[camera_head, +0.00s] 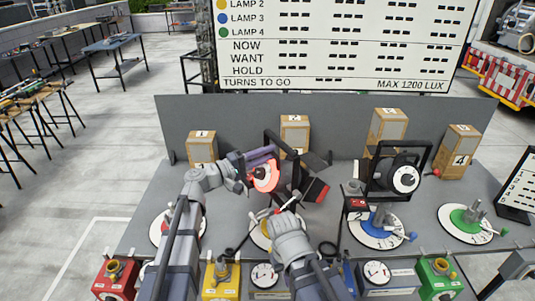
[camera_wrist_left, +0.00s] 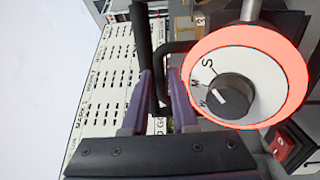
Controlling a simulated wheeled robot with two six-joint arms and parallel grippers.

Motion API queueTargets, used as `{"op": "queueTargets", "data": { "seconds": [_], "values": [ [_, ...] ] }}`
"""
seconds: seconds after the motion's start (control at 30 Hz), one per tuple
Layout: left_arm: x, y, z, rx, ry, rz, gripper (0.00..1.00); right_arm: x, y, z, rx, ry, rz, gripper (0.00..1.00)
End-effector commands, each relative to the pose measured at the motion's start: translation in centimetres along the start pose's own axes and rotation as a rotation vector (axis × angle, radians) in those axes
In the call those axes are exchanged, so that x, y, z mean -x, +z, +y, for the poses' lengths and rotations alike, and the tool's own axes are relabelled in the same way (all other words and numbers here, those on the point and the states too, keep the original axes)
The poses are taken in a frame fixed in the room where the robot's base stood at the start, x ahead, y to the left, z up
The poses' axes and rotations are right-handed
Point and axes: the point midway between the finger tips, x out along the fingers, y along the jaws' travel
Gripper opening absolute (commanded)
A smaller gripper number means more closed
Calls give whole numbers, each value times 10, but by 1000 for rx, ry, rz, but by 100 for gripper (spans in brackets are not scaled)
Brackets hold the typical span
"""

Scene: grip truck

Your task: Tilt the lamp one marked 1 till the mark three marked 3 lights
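A black lamp (camera_head: 312,188) with a dial ringed in glowing orange-red stands mid-table; I take it for lamp one, though its number cannot be read. In the left wrist view its dial (camera_wrist_left: 226,97) fills the right side. My left gripper (camera_head: 262,155) is at its rear; its purple fingers (camera_wrist_left: 160,92) stand either side of a dark handle bar (camera_wrist_left: 176,48). Whether they press on it is unclear. The third wooden box (camera_head: 388,130), taken for mark three, stands at the back right and shows no light. My right gripper (camera_head: 284,222) is low before the lamp, its fingers unclear.
A second black lamp (camera_head: 395,172) with a white dial stands to the right. Boxes 1 (camera_head: 202,148), 2 (camera_head: 295,132) and 4 (camera_head: 460,152) line the back panel. Numbered discs, such as the green-centred one (camera_head: 468,222), lie along the table. A signboard (camera_head: 340,45) stands behind.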

Motion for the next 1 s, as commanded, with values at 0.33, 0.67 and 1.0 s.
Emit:
{"op": "queueTargets", "data": {
  "seconds": [0.33,0.67,1.0],
  "values": [
    [-3,0,0,0,0,0,24,0,0,0,0,0,0,0],
    [-3,0,0,0,-1,-1,0,0,0,0,0,0,0,0],
    [-3,0,0,0,-1,-1,0,0,0,0,0,0,0,0]
  ]
}}
